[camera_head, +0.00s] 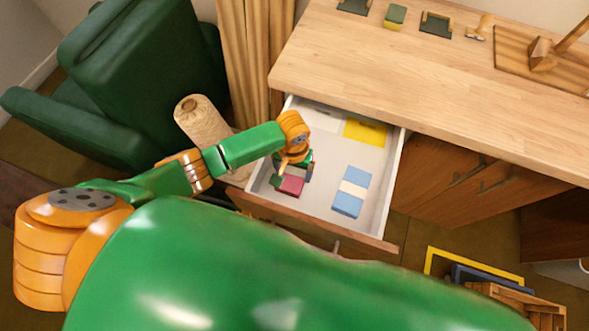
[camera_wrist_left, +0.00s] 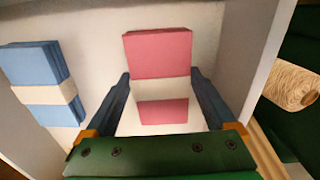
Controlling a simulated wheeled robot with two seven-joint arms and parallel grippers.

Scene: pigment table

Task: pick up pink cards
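The pink cards (camera_head: 291,187) lie in the left part of the open white drawer (camera_head: 326,212). In the left wrist view they are a pink stack (camera_wrist_left: 158,55) with a pale band (camera_wrist_left: 160,92) around its middle. My left gripper (camera_head: 294,172) is over them, pointing down into the drawer. In the left wrist view, my left gripper (camera_wrist_left: 160,73) is open, with one dark finger on each side of the stack. I cannot tell whether the fingers touch it. In the head view, the gripper hides part of the cards. My right gripper is not in view.
Blue cards (camera_head: 348,204) with a pale band lie to the right in the drawer. A yellow card (camera_head: 365,131) and a pale card (camera_head: 320,115) lie at the back. The wooden desk top (camera_head: 400,80) is behind; a twine roll (camera_head: 203,124) stands left of the drawer.

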